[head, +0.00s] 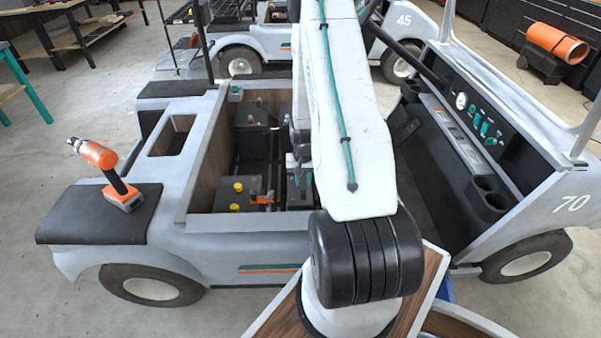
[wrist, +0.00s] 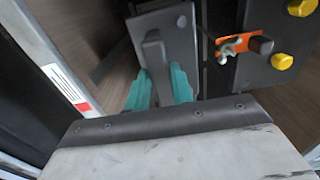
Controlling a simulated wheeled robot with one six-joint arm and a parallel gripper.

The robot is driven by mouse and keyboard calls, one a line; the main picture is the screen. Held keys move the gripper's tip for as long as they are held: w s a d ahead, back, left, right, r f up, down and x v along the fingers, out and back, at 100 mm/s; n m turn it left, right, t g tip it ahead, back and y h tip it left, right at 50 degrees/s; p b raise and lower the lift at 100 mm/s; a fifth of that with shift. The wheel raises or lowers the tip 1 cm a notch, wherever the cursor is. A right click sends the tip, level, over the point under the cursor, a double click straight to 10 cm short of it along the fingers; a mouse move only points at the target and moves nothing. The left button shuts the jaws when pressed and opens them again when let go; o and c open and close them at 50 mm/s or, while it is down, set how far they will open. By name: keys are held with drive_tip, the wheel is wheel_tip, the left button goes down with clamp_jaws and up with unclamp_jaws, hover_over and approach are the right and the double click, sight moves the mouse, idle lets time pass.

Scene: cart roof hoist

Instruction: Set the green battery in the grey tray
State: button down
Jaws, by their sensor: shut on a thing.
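My gripper (wrist: 158,80) has teal fingers closed on the raised handle of a dark grey block (wrist: 180,32) in the wrist view. No green shows on this block, so I cannot tell whether it is the green battery. In the head view my gripper (head: 297,170) is down inside the cart's open bay, partly hidden by my arm. The underside of the block is hidden, so I cannot tell whether it rests on anything. I cannot pick out a grey tray for sure.
A black battery (head: 235,198) with yellow caps and an orange clamp (wrist: 238,45) sits close beside the held block. The bay's wood-lined walls (head: 202,185) surround my gripper. An orange drill (head: 105,170) stands on the cart's rear black pad. Another cart (head: 240,45) stands behind.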

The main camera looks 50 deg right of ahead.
sight(303, 197)
idle(0.4)
drive_tip(key=shift+f, duration=4.5)
drive_tip(key=c, duration=1)
unclamp_jaws()
drive_tip(key=shift+s+a+f, duration=0.1)
drive_tip(key=shift+r, duration=4.05)
